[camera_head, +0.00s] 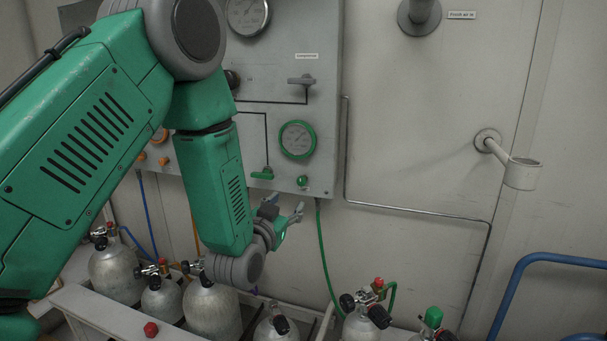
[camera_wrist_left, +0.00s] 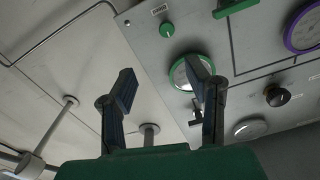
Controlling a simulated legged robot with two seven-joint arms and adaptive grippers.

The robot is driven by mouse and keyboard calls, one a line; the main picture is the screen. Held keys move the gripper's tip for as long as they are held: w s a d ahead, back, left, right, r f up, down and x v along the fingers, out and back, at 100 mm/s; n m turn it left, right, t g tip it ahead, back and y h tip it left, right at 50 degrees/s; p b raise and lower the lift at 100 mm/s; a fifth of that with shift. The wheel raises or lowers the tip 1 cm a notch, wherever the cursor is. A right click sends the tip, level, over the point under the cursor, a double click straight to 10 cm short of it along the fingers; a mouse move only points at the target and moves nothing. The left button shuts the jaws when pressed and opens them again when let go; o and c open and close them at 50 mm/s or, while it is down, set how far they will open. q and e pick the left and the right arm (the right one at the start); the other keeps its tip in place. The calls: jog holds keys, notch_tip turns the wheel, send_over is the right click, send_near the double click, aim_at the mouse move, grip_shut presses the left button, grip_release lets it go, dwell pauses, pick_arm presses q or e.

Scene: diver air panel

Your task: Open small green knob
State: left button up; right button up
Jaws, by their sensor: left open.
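The small green knob (camera_head: 302,180) is on the grey panel (camera_head: 325,110), near its lower right corner and below a green-rimmed gauge (camera_head: 297,139). It also shows in the left wrist view (camera_wrist_left: 167,29), beside a small label and beyond the fingers. My left gripper (camera_head: 284,212) is open and empty, below the knob and apart from it. In the left wrist view its two fingers (camera_wrist_left: 164,85) stand wide apart, with the green-rimmed gauge partly behind the right one. My right gripper is in neither view.
A green lever handle (camera_head: 262,173) sits just left of the knob. A green hose (camera_head: 324,250) hangs below the panel. Several gas cylinders (camera_head: 212,312) stand in a rack under my left arm. A thin pipe (camera_head: 420,213) runs along the wall at right.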

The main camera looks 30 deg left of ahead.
aim_at(299, 184)
pick_arm(q)
jog(key=x, duration=0.4)
jog(key=a+p+x, duration=0.1)
jog(key=x, duration=0.8)
jog(key=shift+s+a+f, duration=0.1)
jog(key=shift+a+f, duration=0.15)
jog(key=shift+f, duration=0.1)
jog(key=shift+w+d+r, duration=0.15)
jog(key=shift+w+d, duration=0.1)
jog(key=shift+d, duration=0.15)
jog(key=shift+a, duration=0.45)
jog(key=shift+c, duration=1.2)
jog(key=shift+a+f, duration=0.25)
jog(key=shift+a, duration=0.05)
grip_shut()
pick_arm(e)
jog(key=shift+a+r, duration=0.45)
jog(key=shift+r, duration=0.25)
